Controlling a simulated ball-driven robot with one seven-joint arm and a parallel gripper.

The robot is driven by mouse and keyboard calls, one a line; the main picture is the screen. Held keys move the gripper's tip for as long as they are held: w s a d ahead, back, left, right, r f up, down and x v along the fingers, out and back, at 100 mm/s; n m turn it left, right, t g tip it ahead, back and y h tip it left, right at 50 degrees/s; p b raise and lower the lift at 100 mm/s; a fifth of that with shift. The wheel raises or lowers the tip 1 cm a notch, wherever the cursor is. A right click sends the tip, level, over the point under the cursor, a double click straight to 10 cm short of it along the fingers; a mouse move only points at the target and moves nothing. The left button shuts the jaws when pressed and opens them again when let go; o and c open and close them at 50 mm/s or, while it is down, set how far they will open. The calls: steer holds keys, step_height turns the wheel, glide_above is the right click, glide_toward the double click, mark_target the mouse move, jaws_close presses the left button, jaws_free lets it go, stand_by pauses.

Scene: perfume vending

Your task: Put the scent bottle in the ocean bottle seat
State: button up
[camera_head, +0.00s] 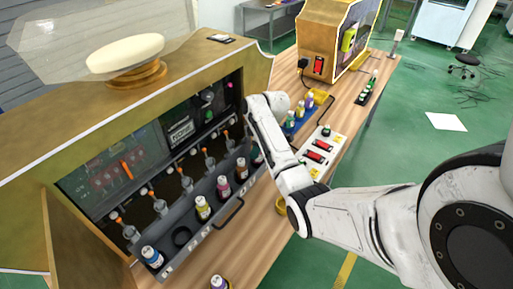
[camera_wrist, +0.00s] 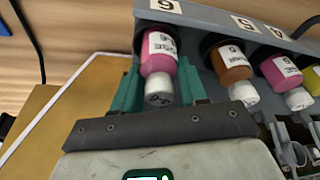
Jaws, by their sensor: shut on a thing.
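A pink bottle (camera_wrist: 158,55) with a white label and white cap stands in or at the seat marked 6 in the wrist view. My gripper (camera_wrist: 160,82) has its teal fingers on both sides of this bottle and is shut on it. In the head view my gripper is mostly hidden behind my wrist, at the right end of the seat rack (camera_head: 205,232). An empty ring seat (camera_head: 181,236) shows between a blue-labelled bottle (camera_head: 152,257) and a yellow bottle (camera_head: 202,207). I cannot read which seat is the ocean one.
A pink bottle (camera_head: 223,188) and an orange-brown bottle (camera_head: 241,168) fill neighbouring seats; the latter also shows in the wrist view (camera_wrist: 232,65). Dispensing nozzles (camera_head: 209,162) hang above the rack. A loose bottle (camera_head: 219,283) stands on the table. More bottles (camera_head: 299,108) stand on a blue tray.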

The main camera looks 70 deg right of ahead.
steer(key=shift+f, duration=0.15)
steer(key=o, duration=1.1)
steer(key=v, duration=1.2)
